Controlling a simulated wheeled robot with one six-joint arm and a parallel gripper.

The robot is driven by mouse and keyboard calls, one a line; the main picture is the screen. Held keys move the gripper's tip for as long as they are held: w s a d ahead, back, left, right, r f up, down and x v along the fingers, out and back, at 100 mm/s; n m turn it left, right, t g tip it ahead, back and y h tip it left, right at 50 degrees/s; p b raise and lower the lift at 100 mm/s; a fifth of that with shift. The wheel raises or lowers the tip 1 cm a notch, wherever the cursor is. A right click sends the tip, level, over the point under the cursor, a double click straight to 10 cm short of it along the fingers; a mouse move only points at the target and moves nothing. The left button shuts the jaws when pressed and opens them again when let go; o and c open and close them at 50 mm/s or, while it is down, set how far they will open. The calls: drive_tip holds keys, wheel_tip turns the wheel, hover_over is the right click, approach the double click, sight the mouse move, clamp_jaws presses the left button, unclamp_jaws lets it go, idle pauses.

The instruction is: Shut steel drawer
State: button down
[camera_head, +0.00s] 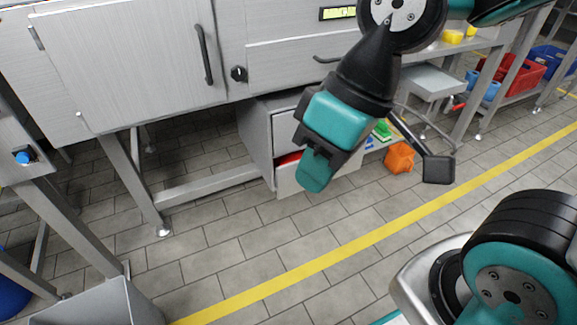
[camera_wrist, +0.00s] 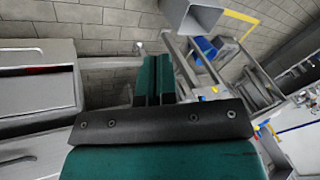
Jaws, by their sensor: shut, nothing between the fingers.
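The steel drawer (camera_head: 287,180) is the lower one of a grey cabinet (camera_head: 257,141) under the machine. It stands partly out, and something red (camera_head: 289,158) shows inside it. My gripper (camera_head: 313,178) is shut and empty, with its teal fingers pointing down in front of the cabinet and hiding part of the drawer front. In the wrist view the fingers (camera_wrist: 155,82) lie together, and the drawer (camera_wrist: 38,95) is at the left with a dark gap and a red strip. The fingers look apart from it there; exact depth is hard to tell.
A machine with a large door (camera_head: 130,60) stands above the cabinet on steel legs. An orange object (camera_head: 399,157) lies on the floor at right, near a small stool (camera_head: 431,82). A red crate (camera_head: 515,75) sits farther back. The tiled floor in front, crossed by a yellow line (camera_head: 345,249), is clear.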

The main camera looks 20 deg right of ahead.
drive_tip(key=w+d+f+m+t+y+b, duration=0.25)
drive_tip(key=w+f+m, duration=0.25)
drive_tip(key=w+f, duration=0.35)
drive_tip(key=w+d+f+m+t+y+b, duration=0.2)
drive_tip(key=w+f+m+t+b, duration=0.3)
drive_tip(key=w+f, duration=0.4)
drive_tip(key=w+d+f+m+t+h+b, duration=0.1)
drive_tip(key=w+d+f+m+t+h, duration=0.2)
drive_tip(key=d+f+m, duration=0.5)
drive_tip(key=w+d+f+m+t+h+b, duration=0.1)
drive_tip(key=w+d+f+m+h, duration=0.1)
drive_tip(key=d+f+m+h, duration=0.65)
drive_tip(key=w+d+f+n+y+b, duration=0.1)
drive_tip(key=w+f+n+y, duration=0.1)
drive_tip(key=w, duration=1)
drive_tip(key=shift+w+d+y+b, duration=0.25)
drive_tip(key=shift+d+y+b, duration=0.15)
drive_tip(key=shift+y, duration=0.1)
drive_tip(key=shift+n, duration=0.25)
